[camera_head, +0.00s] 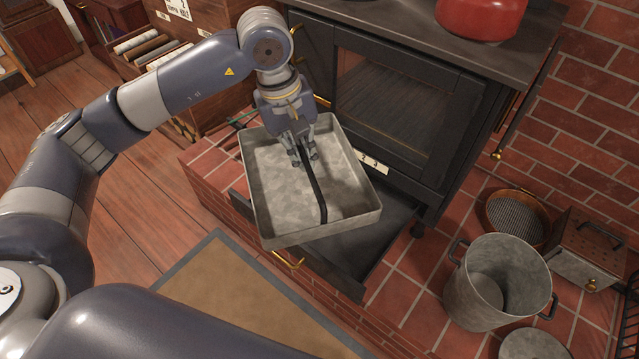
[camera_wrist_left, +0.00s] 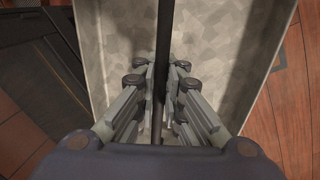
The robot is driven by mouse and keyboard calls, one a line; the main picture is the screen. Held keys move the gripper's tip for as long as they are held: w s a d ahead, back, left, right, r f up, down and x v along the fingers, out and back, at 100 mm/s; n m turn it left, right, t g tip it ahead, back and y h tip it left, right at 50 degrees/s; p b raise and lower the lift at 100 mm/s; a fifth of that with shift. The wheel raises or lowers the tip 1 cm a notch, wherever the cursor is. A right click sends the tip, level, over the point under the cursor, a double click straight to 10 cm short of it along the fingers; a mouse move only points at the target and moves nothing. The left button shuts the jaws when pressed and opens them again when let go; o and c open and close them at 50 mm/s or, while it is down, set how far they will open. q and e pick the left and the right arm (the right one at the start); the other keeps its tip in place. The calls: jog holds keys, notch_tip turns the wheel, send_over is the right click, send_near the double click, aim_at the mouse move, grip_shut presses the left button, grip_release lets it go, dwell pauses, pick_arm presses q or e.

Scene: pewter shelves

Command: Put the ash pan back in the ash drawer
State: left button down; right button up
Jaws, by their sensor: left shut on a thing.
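The ash pan (camera_head: 270,190) is a shallow grey metal tray with a thin black bar handle (camera_head: 317,195) over its middle. My left gripper (camera_head: 305,160) is shut on that handle from above. In the left wrist view the bar (camera_wrist_left: 163,35) runs between my fingers (camera_wrist_left: 160,95), with the pan's mottled floor (camera_wrist_left: 205,50) below. The ash drawer (camera_head: 378,245) is pulled out below the stove, and the pan hangs above it, covering much of it. The pan looks slightly turned to the drawer. The gap between them is hard to judge. My right gripper is out of view.
The black stove (camera_head: 390,110) stands behind the drawer, with a red kettle (camera_head: 480,15) on top. A metal bucket (camera_head: 500,285), a round sieve (camera_head: 515,215) and a metal box (camera_head: 597,245) stand right on the brick hearth. A brown mat (camera_head: 240,310) lies in front.

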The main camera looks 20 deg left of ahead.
aim_at(320, 166)
pick_arm(q)
jog(key=w+f+n+b, duration=0.1)
jog(key=f+b, duration=0.1)
jog(key=w+f+n+b, duration=0.1)
jog(key=w+f+b, duration=0.1)
jog(key=f+b, duration=0.1)
jog(key=w+f+n+b, duration=0.1)
jog(key=f+b, duration=0.2)
jog(key=shift+w+d+t, duration=0.15)
jog(key=shift+w+t, duration=0.15)
jog(key=shift+w, duration=0.1)
jog(key=w+f+n+b, duration=0.2)
jog(key=b, duration=0.1)
jog(key=w+f+n+b, duration=0.1)
jog(key=w+f+b, duration=0.1)
jog(key=f+b, duration=0.1)
jog(key=shift+n+y+b, duration=0.4)
jog(key=shift+b, duration=0.2)
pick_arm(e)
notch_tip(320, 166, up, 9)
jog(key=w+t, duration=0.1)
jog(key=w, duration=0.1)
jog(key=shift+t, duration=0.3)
pick_arm(q)
jog(key=shift+d, duration=0.1)
